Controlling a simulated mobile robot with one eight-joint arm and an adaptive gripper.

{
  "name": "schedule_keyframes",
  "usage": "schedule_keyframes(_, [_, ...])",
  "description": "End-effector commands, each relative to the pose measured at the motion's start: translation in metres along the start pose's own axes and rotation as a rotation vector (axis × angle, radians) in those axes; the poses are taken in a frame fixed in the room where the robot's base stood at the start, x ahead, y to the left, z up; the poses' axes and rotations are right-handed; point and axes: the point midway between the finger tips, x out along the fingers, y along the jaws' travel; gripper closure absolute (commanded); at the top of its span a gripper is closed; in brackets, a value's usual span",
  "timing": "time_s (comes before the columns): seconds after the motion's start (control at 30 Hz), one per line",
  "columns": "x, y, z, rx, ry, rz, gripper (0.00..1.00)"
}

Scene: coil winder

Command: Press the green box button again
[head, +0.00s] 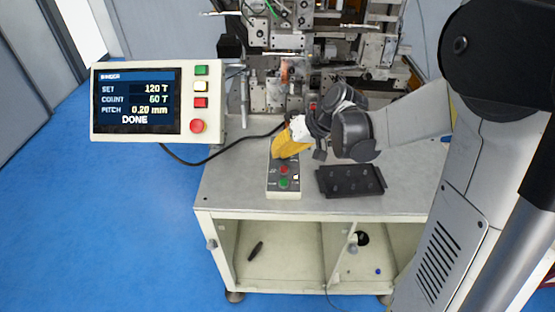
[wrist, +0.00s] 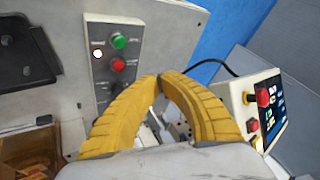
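The button box (head: 284,192) lies on the grey table, with a green button (head: 283,183) near its front end and a red button (head: 284,170) behind it. In the wrist view the green button (wrist: 119,41) and red button (wrist: 118,65) are both uncovered, with a small white round part beside them. My gripper (head: 280,155) has yellow fingers and is over the far end of the box. In the wrist view its fingertips (wrist: 160,77) meet, with nothing visible between them. The tips are apart from the green button in that picture.
The winder panel (head: 137,101) reads SET 120 T, COUNT 60 T, PITCH 0.20 mm, DONE. A black perforated plate (head: 350,179) lies right of the box. The winding machine (head: 290,70) stands behind. The table's left front (head: 232,190) is clear.

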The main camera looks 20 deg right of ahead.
Motion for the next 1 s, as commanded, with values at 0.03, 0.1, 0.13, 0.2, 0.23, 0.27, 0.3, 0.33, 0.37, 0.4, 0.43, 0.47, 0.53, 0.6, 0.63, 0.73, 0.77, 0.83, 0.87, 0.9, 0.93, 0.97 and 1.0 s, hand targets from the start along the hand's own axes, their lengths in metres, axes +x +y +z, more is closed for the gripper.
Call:
schedule_keyframes(0.03, [0.001, 0.001, -0.003, 0.000, 0.001, -0.007, 1.00])
schedule_keyframes(0.1, [0.003, 0.002, -0.003, -0.001, 0.000, -0.013, 1.00])
schedule_keyframes(0.13, [0.003, 0.002, -0.003, -0.002, 0.000, -0.014, 1.00])
schedule_keyframes(0.2, [0.004, 0.002, -0.003, -0.002, 0.000, -0.015, 1.00])
schedule_keyframes(0.23, [0.004, 0.002, -0.003, -0.002, 0.000, -0.015, 1.00])
schedule_keyframes(0.27, [0.004, 0.002, -0.003, -0.002, 0.000, -0.015, 1.00])
schedule_keyframes(0.3, [0.004, 0.002, -0.003, -0.002, 0.000, -0.014, 1.00])
schedule_keyframes(0.33, [0.004, 0.002, -0.003, -0.002, 0.000, -0.014, 1.00])
schedule_keyframes(0.37, [0.004, 0.002, -0.003, -0.002, 0.000, -0.014, 1.00])
schedule_keyframes(0.4, [0.004, 0.002, -0.003, -0.002, 0.000, -0.014, 1.00])
schedule_keyframes(0.43, [0.004, 0.002, -0.003, -0.002, 0.000, -0.014, 1.00])
schedule_keyframes(0.47, [0.004, 0.002, -0.003, -0.002, 0.000, -0.014, 1.00])
schedule_keyframes(0.53, [0.005, 0.003, -0.002, -0.002, 0.000, -0.014, 1.00])
schedule_keyframes(0.6, [0.008, 0.004, -0.001, -0.002, 0.000, -0.014, 1.00])
schedule_keyframes(0.63, [0.009, 0.005, 0.000, -0.002, 0.000, -0.014, 1.00])
schedule_keyframes(0.73, [0.016, 0.009, 0.004, -0.001, 0.000, -0.014, 1.00])
schedule_keyframes(0.77, [0.019, 0.010, 0.005, -0.001, 0.000, -0.014, 1.00])
schedule_keyframes(0.83, [0.026, 0.014, 0.009, -0.001, 0.000, -0.014, 1.00])
schedule_keyframes(0.87, [0.029, 0.015, 0.011, -0.001, 0.000, -0.014, 1.00])
schedule_keyframes(0.9, [0.034, 0.018, 0.013, -0.001, 0.000, -0.014, 1.00])
schedule_keyframes(0.93, [0.037, 0.020, 0.015, -0.001, 0.000, -0.014, 1.00])
schedule_keyframes(0.97, [0.041, 0.022, 0.017, -0.001, 0.000, -0.014, 1.00])
schedule_keyframes(1.0, [0.045, 0.024, 0.019, -0.001, 0.000, -0.014, 1.00])
